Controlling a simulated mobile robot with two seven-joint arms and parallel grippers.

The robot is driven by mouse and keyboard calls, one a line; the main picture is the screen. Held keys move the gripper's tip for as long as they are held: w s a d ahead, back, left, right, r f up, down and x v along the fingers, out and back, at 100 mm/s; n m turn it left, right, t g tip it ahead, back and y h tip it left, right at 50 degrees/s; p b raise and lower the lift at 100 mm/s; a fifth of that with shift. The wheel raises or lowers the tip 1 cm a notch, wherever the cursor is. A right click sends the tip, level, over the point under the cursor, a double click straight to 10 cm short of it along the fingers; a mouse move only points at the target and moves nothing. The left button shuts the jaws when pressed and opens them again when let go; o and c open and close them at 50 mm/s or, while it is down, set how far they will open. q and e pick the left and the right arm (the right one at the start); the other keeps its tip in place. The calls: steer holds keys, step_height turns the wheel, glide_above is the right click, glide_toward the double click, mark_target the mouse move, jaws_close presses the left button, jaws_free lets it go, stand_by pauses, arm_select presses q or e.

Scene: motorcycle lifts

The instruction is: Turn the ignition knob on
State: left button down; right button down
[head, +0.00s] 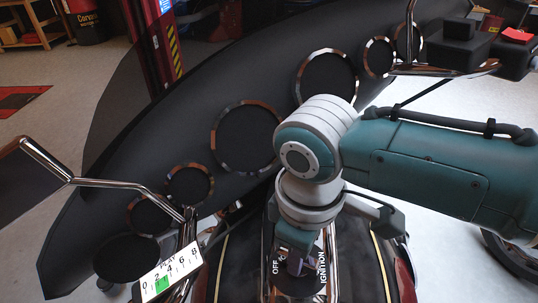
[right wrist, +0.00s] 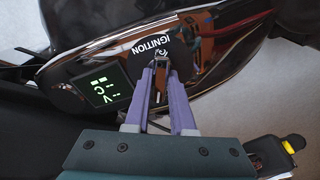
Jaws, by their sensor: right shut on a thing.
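The ignition panel (head: 322,268), dark with white "OFF" and "IGNITION" lettering, is at the bottom middle of the head view. My right gripper (head: 299,262) reaches down onto it from above and covers its centre. In the right wrist view, the two purple fingers of my right gripper (right wrist: 160,75) are closed around the small ignition knob (right wrist: 160,63), just below the word "IGNITION". Most of the knob is hidden by the fingers, and I cannot tell exactly which way it points. My left gripper is not in view.
The motorcycle's dark fairing (head: 130,190) with several chrome-ringed gauges spans the view. A green-lettered display (right wrist: 103,88) sits beside the knob. A white numbered "PLAY" scale (head: 171,270) is at lower left.

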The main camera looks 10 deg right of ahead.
steer(key=m+p, duration=0.2)
steer(key=m, duration=0.1)
steer(key=shift+a+r+m, duration=0.1)
steer(key=shift+m, duration=0.2)
steer(key=shift+m+p, duration=0.45)
steer(key=shift+m, duration=1.25)
steer(key=c, duration=0.8)
jaws_free()
steer(key=shift+o, duration=0.2)
